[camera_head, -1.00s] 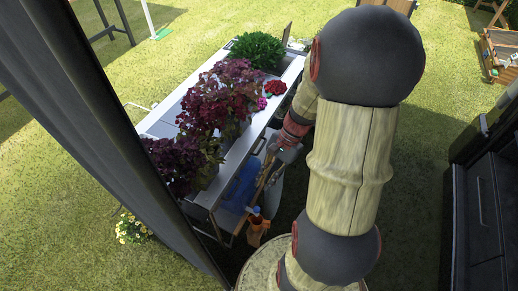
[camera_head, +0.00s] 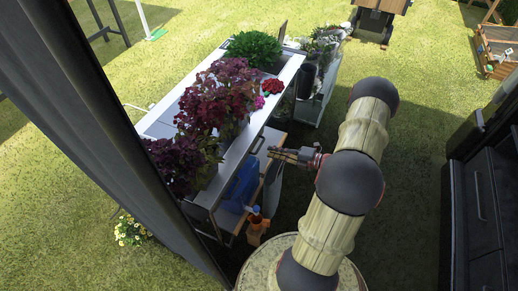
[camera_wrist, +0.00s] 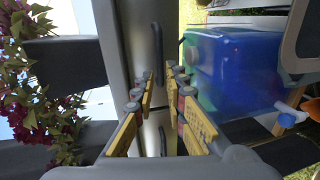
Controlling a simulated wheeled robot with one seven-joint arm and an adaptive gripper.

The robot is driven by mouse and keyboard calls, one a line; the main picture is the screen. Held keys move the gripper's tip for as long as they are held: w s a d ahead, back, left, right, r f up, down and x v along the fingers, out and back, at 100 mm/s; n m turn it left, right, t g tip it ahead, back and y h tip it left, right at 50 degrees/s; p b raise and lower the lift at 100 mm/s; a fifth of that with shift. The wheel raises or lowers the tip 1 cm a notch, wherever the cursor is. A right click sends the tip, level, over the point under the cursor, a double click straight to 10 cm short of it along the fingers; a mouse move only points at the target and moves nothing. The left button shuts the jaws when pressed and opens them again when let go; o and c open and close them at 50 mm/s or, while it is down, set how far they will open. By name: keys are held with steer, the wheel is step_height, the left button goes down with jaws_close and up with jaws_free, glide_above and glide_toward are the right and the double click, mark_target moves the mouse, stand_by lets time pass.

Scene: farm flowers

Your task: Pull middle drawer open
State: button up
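A row of grey metal drawer fronts (camera_wrist: 130,45) runs under the tabletop of the planter table. In the wrist view it is turned on its side. One drawer handle (camera_wrist: 158,52) lies beyond my fingertips, and another handle (camera_wrist: 162,140) shows between my fingers. In the head view, a dark handle (camera_head: 258,146) shows on the table's side. I cannot tell which is the middle drawer's. The drawers look shut. My gripper (camera_wrist: 163,82) has its yellow fingers apart, with nothing between the tips. In the head view, my gripper (camera_head: 272,153) points left at the table's side.
Dark red plants (camera_head: 215,100) and a green plant (camera_head: 256,48) stand on the table (camera_head: 265,100). A blue container (camera_wrist: 235,70) sits below the drawers. An orange spray bottle (camera_head: 257,228) stands near the table's front corner. Dark cabinets (camera_head: 480,200) are at right.

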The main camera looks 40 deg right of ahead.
mark_target(259, 148)
steer(key=b+x, duration=0.2)
steer(key=x, duration=0.5)
steer(key=shift+w+a, duration=0.1)
steer(key=shift+w, duration=0.05)
steer(key=shift+c, duration=0.4)
jaws_close()
steer(key=f+p+v, duration=0.2)
steer(key=p+v, duration=0.1)
steer(key=v, duration=0.8)
steer(key=s+f+p+v, duration=0.1)
steer(key=f+p+v, duration=0.2)
steer(key=v, duration=0.9)
steer(key=shift+d, duration=0.3)
